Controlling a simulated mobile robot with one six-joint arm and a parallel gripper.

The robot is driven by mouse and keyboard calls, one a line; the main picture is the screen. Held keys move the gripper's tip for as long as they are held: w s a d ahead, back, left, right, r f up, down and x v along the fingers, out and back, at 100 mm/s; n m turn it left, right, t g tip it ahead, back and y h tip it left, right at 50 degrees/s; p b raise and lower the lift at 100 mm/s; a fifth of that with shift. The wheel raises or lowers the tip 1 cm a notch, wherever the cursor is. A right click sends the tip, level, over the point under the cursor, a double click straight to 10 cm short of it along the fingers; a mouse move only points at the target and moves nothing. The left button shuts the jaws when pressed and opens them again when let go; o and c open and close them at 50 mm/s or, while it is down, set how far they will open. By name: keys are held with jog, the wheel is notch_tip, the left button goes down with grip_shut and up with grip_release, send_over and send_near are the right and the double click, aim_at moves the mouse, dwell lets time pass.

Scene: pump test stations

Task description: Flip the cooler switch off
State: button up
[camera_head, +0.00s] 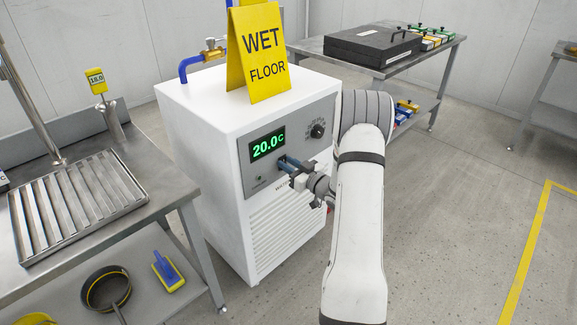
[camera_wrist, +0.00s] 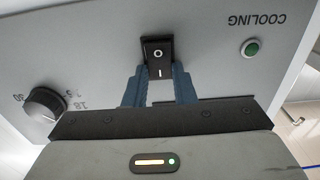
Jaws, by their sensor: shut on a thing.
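The cooler (camera_head: 205,140) is a white cabinet with a grey front panel and a display (camera_head: 267,145) reading 20.0C in green. Its black rocker switch (camera_wrist: 157,50), marked O and I, shows upside down in the wrist view. I cannot tell which half is pressed in. My gripper (camera_head: 285,164) is at the panel below the display; its blue fingers (camera_wrist: 159,80) are shut on the switch, one on each side. In the head view the gripper hides the switch. A green lamp (camera_wrist: 251,48) by the word COOLING shows in the wrist view.
A yellow WET FLOOR sign (camera_head: 258,55) stands on the cooler, by a blue hose (camera_head: 190,66). A dial (camera_wrist: 44,104) is on the panel. A steel table (camera_head: 150,185) with a slatted tray stands left. A bench (camera_head: 380,68) with a black case is behind. Floor at right is clear.

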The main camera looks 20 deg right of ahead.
jog(key=shift+s+f+t+y+b, duration=0.1)
jog(key=shift+f+t+y+b, duration=0.15)
jog(key=shift+t+b, duration=1)
jog(key=shift+f+t+y+b, duration=0.15)
jog(key=shift+t+y+b, duration=0.15)
jog(key=shift+b, duration=1.9)
jog(key=o, duration=1)
jog(key=p+v, duration=0.1)
jog(key=v, duration=0.7)
jog(key=shift+r, duration=0.15)
